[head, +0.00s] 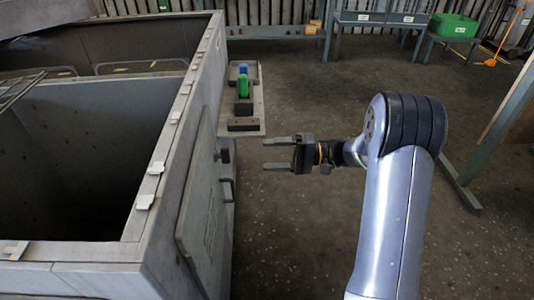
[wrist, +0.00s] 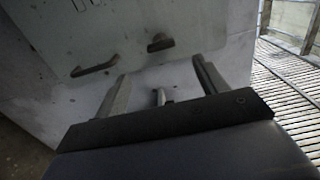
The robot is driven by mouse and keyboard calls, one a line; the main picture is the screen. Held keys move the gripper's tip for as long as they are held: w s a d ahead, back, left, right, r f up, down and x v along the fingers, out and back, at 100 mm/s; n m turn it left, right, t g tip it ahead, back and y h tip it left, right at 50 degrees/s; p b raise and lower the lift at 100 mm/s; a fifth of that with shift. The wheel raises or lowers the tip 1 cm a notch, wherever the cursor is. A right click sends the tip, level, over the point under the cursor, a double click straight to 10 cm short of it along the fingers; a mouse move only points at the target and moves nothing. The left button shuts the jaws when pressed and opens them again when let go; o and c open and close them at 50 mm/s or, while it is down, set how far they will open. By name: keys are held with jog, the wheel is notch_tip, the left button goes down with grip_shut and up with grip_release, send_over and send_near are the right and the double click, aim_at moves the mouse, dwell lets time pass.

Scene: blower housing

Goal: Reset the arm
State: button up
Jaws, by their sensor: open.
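My gripper (head: 277,154) is open and empty in the head view. It is in the air to the right of the grey blower housing (head: 170,215), its two fingers pointing left toward the housing's side door. In the wrist view my gripper (wrist: 160,84) shows its two fingers spread apart, with the door panel (wrist: 120,35) beyond them. A dark door handle (wrist: 95,67) and a dark knob (wrist: 160,42) show on that panel. The gripper looks apart from the housing.
A small shelf (head: 252,112) on the housing's side holds a green object (head: 243,86) and a blue one (head: 243,69). Benches (head: 380,18) and a green box (head: 453,25) stand at the back. A table frame (head: 490,130) is at right. The floor (head: 310,215) beside the housing is clear.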

jog(key=a+b, duration=0.2)
jog(key=a, duration=0.8)
jog(key=shift+s+a, duration=0.3)
jog(key=shift+a, duration=0.1)
jog(key=shift+b, duration=0.5)
